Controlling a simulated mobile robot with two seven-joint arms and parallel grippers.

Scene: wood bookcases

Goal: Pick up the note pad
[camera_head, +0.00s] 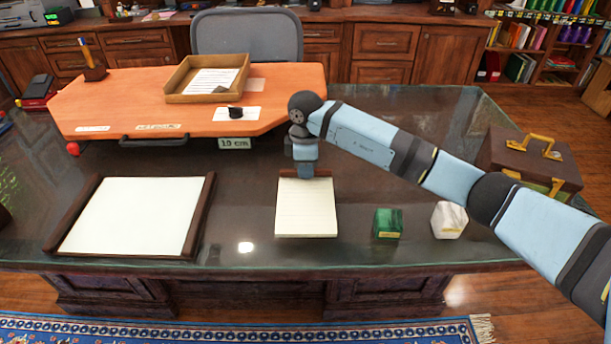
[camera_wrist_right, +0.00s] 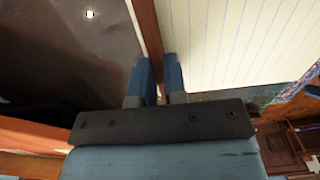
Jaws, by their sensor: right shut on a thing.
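The note pad (camera_head: 305,212) is cream, lined paper with a brown strip along its far edge. It is at the middle of the dark desk in the head view, and I cannot tell whether it is raised off the surface. My right gripper (camera_head: 305,174) points down at its far edge. In the right wrist view the two blue fingers (camera_wrist_right: 160,82) are close together on the brown edge of the pad (camera_wrist_right: 235,45), so the gripper is shut on it. The fingertips are partly hidden in the head view. My left gripper is not in view.
A framed white blotter (camera_head: 135,217) lies left of the pad. A green block (camera_head: 388,223) and a white block (camera_head: 449,220) stand to the right. An orange board (camera_head: 120,100) with a wooden tray (camera_head: 172,91) is behind. A brown case (camera_head: 532,160) sits far right.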

